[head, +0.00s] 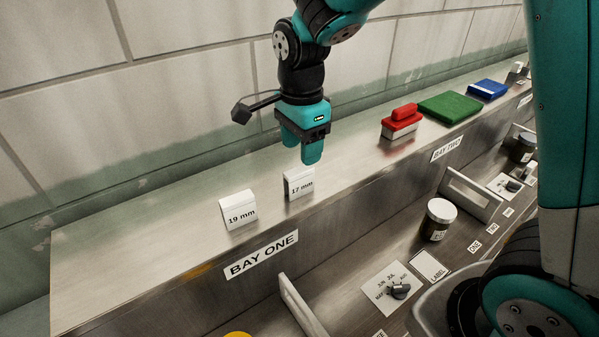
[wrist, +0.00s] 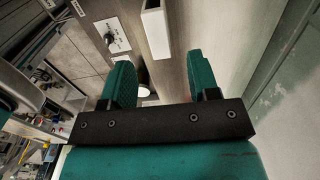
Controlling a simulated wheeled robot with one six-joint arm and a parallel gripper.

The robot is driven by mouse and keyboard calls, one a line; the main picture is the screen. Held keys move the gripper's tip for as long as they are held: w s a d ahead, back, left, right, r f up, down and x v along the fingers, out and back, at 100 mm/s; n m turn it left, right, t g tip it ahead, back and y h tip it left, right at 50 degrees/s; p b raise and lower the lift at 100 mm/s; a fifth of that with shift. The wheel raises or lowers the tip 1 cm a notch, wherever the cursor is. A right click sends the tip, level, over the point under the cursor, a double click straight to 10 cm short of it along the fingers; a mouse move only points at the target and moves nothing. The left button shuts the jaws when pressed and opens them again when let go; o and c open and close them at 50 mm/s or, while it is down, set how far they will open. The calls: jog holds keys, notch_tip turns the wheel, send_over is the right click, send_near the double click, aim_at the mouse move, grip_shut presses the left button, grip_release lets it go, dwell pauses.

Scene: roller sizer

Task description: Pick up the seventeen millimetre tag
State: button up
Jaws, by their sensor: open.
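The seventeen millimetre tag (head: 299,184) is a small white folded tag marked "17 mm", upright on the metal ledge near its front edge. A similar white tag marked "19 mm" (head: 238,210) stands to its left. My gripper (head: 302,152) is above the 17 mm tag, pointing down, open and empty, with its fingertips just over or behind the tag's top. In the wrist view the two green fingers (wrist: 160,72) are spread apart. A white piece (wrist: 156,32) shows beyond and between them; its lettering is not visible, so I cannot tell for certain that it is the tag.
The ledge (head: 120,265) runs along a tiled wall, with a red-handled block (head: 402,122), green pad (head: 449,107) and blue pad (head: 487,89) to the right. Below are a jar (head: 438,220), a dial card (head: 392,290) and white dividers (head: 302,306). The ledge left of the 19 mm tag is clear.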

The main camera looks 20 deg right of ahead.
aim_at(299, 183)
notch_tip(299, 183, down, 4)
jog(key=shift+r+p, duration=0.25)
jog(key=shift+p, duration=0.05)
jog(key=shift+s+a+f+p, duration=0.15)
jog(key=shift+f+p, duration=0.4)
jog(key=shift+f, duration=0.85)
jog(key=shift+w+a+f+p, duration=0.15)
jog(key=shift+f+p, duration=0.4)
jog(key=shift+f, duration=0.8)
jog(key=shift+s, duration=0.1)
jog(key=shift+c, duration=0.4)
jog(key=c, duration=0.9)
